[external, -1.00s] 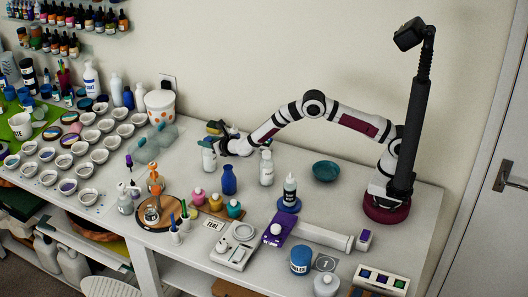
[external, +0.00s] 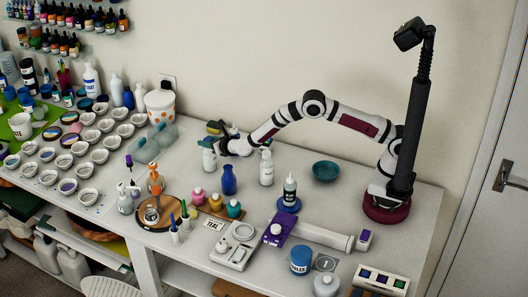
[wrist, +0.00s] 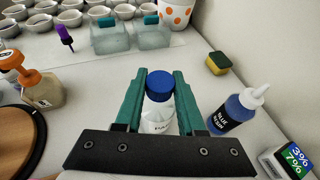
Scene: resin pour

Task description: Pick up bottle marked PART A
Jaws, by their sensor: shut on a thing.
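A white bottle with a blue cap (wrist: 159,84) stands between my gripper's green fingers in the wrist view. Its label (wrist: 158,127) is mostly hidden by the gripper, so I cannot read it in full. My gripper (wrist: 160,75) is shut on this bottle, one finger on each side. In the external view my gripper (external: 216,143) is at the end of the outstretched arm, at the upper part of a white bottle (external: 209,160). The bottle looks upright and at table level; I cannot tell whether it touches the table.
A bottle of blue liquid with a white nozzle (wrist: 238,108) stands close on the right. A yellow-green sponge (wrist: 218,63) lies near the wall. An orange pump bottle (wrist: 34,85) is at left. A blue bottle (external: 229,181) and another white bottle (external: 266,170) stand nearer the external camera.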

